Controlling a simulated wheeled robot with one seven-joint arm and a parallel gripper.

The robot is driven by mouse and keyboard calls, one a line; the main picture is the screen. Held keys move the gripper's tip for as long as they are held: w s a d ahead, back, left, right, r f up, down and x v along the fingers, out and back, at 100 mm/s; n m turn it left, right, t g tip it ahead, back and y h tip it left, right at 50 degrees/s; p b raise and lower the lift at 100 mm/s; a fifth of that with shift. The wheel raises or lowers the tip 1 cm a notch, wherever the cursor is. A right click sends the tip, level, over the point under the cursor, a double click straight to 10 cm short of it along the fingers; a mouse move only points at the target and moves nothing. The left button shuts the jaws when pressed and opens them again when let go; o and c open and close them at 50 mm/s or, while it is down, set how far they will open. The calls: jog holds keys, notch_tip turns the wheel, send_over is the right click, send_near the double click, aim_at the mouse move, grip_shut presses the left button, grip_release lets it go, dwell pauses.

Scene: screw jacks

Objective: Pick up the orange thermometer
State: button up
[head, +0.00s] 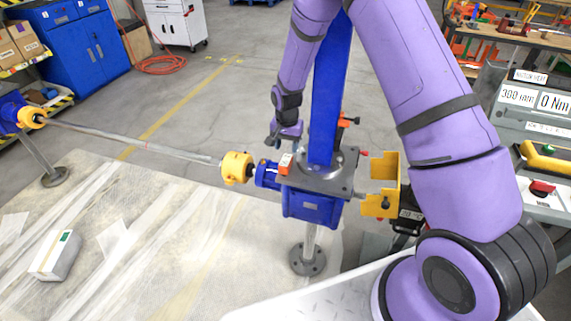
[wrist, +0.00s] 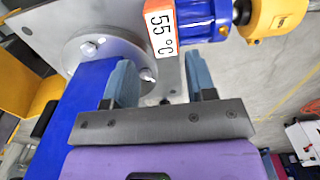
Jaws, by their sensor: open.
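The orange thermometer (head: 286,163) is a small orange block with a white label, sitting by the blue motor on the edge of the screw jack's grey top plate (head: 322,180). In the wrist view the thermometer (wrist: 161,30) reads "55 °C" and appears just above the gap between my fingertips.
A blue column (head: 333,95) rises from the jack beside my gripper. A yellow coupling (head: 237,167) and long shaft (head: 135,145) extend left. A yellow bracket (head: 383,183) stands right of the jack. A white box (head: 56,256) lies on the sheeted floor at left.

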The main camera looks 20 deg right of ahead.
aim_at(286, 160)
jog(key=shift+w+a+f, duration=0.1)
jog(key=shift+f, duration=1.85)
jog(key=shift+w+f, duration=0.1)
jog(key=shift+f, duration=1.8)
jog(key=shift+c, duration=0.2)
jog(key=c, duration=0.8)
jog(key=shift+r, duration=0.1)
